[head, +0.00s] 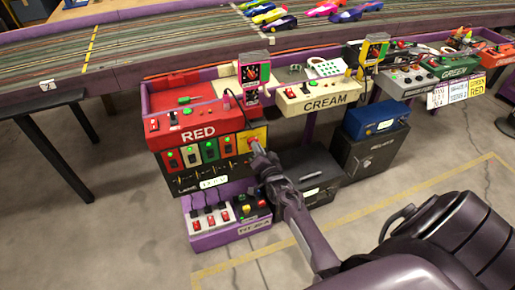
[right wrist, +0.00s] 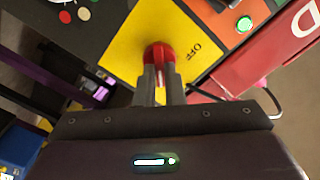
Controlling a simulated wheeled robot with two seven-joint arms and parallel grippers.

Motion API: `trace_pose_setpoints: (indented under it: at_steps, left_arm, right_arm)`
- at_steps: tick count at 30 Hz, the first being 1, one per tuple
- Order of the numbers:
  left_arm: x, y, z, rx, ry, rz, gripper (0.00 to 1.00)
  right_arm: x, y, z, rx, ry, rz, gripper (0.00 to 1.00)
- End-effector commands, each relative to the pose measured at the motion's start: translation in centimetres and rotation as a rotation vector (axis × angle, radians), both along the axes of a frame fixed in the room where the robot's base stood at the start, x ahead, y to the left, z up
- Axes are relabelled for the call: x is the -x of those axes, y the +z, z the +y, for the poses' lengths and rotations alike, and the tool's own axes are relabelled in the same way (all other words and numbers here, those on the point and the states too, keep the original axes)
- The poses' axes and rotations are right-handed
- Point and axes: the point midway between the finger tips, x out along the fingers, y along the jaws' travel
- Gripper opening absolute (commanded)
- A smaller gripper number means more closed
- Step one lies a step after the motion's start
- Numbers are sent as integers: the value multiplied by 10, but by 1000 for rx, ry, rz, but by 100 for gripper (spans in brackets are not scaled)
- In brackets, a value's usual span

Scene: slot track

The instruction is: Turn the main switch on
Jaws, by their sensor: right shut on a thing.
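The main switch is a red knob (right wrist: 158,55) on a yellow plate (right wrist: 120,38) marked OFF. In the head view, the yellow plate (head: 260,132) sits at the right end of the front of the RED control box (head: 196,134), and the red knob (head: 253,141) shows just above my gripper. My right gripper (head: 257,150) reaches up to it from the lower right. In the right wrist view, my right gripper's fingers (right wrist: 160,84) are shut on the red knob. The knob's lower part is hidden by the fingers. My left gripper is not in view.
A purple box with red switches (head: 228,216) is below the RED box. The CREAM box (head: 325,97) and a dark case (head: 312,178) stand to the right. The slot track (head: 150,50) with several toy cars runs behind. The floor in front is mostly clear.

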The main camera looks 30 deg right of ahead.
Motion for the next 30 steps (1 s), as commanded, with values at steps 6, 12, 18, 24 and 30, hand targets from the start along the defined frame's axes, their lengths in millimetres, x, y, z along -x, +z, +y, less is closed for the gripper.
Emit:
trace_pose_setpoints:
  at_steps: [6, 12, 18, 24, 30]
  left_arm:
    - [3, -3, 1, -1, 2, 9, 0]
    - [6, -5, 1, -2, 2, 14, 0]
    - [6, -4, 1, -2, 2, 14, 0]
    - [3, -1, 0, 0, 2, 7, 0]
    - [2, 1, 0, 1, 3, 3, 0]
  right_arm:
    - [0, -1, 0, -16, 1, -3, 0]
    - [0, -1, 0, -17, 0, -3, 0]
    - [0, -1, 0, -16, 0, -2, 23]
    - [0, 0, 0, -15, 1, -3, 31]
    - [4, 0, 1, -14, 0, -2, 31]
